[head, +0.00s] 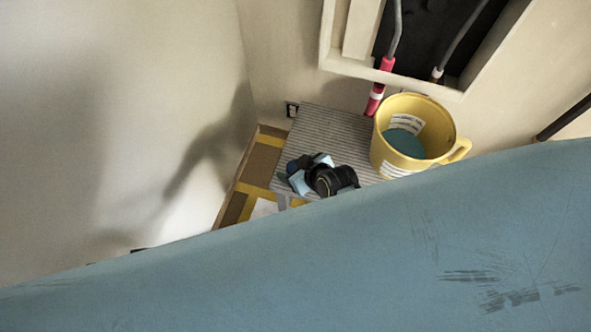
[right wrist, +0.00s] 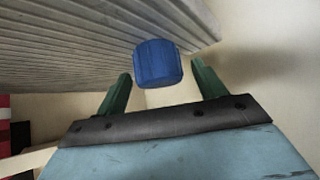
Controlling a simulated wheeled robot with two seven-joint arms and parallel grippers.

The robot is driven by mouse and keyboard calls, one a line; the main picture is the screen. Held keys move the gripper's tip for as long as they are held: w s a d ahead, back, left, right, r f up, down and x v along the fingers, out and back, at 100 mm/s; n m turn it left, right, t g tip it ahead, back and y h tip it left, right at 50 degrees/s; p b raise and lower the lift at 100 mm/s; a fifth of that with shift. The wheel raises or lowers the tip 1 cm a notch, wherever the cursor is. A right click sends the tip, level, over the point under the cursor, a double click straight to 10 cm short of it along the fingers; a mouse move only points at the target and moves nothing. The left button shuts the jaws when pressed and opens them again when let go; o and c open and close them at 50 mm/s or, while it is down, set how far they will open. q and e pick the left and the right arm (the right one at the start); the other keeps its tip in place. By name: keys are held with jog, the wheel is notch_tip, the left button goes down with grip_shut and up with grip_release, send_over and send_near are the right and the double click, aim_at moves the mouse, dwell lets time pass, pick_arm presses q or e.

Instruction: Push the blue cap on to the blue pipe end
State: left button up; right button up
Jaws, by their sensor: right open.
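The blue cap (right wrist: 155,64) shows in the right wrist view as a short, ribbed blue cylinder. It is between the two green fingers of my right gripper (right wrist: 163,76), with a gap on each side. The right gripper is open around it, not clamped. In the head view the right gripper (head: 300,170) is a small dark and light-blue shape over the ribbed board; its fingers and the cap cannot be made out there. I cannot pick out the blue pipe end in either view. My left gripper is not in view.
A grey ribbed board (head: 335,128) lies in the corner, close to the cap in the wrist view. A yellow bucket (head: 384,150) stands at its right. Red-and-white pipework (head: 387,65) runs by a wall recess. A large blue surface hides the lower head view.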

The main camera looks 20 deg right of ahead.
jog(key=c, duration=1.1)
jog(key=shift+o, duration=0.2)
jog(key=shift+r, duration=0.15)
